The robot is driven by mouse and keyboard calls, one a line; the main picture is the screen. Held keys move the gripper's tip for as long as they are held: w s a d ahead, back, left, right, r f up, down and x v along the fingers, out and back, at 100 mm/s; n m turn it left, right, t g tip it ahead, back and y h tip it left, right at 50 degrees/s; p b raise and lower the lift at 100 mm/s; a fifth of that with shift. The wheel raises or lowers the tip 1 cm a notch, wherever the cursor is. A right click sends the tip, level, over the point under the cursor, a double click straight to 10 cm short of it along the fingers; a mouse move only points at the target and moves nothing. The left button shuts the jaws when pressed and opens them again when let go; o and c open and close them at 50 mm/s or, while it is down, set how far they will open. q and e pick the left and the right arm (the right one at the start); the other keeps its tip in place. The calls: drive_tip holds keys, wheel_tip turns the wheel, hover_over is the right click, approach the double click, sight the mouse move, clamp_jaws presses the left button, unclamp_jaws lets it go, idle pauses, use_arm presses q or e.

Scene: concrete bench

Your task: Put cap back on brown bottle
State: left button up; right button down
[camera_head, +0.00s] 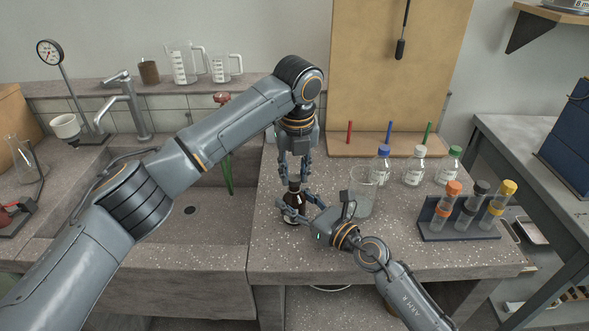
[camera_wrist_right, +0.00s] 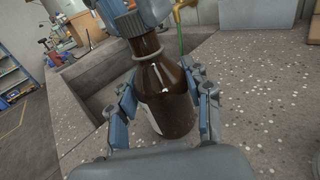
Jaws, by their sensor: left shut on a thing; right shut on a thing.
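The brown bottle (camera_head: 296,209) stands upright on the speckled bench near the sink edge. My right gripper (camera_head: 297,206) is shut around its body, with one finger on each side; the right wrist view shows the brown glass (camera_wrist_right: 168,98) between the fingers (camera_wrist_right: 164,112). My left gripper (camera_head: 293,178) points down from above and is shut at the bottle's top, in line with the neck.
A glass beaker (camera_head: 363,190) stands close to the right of the bottle. Several capped bottles (camera_head: 414,167) and a tube rack (camera_head: 459,230) are farther right. The sink (camera_head: 190,211) opens to the left. The front of the bench is clear.

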use_arm(q)
drive_tip(key=shift+f, duration=0.55)
idle(0.4)
drive_tip(key=m, duration=0.5)
drive_tip(key=shift+h, duration=0.3)
drive_tip(key=m, duration=0.5)
drive_tip(key=shift+a, duration=0.1)
drive_tip(key=o, duration=0.7)
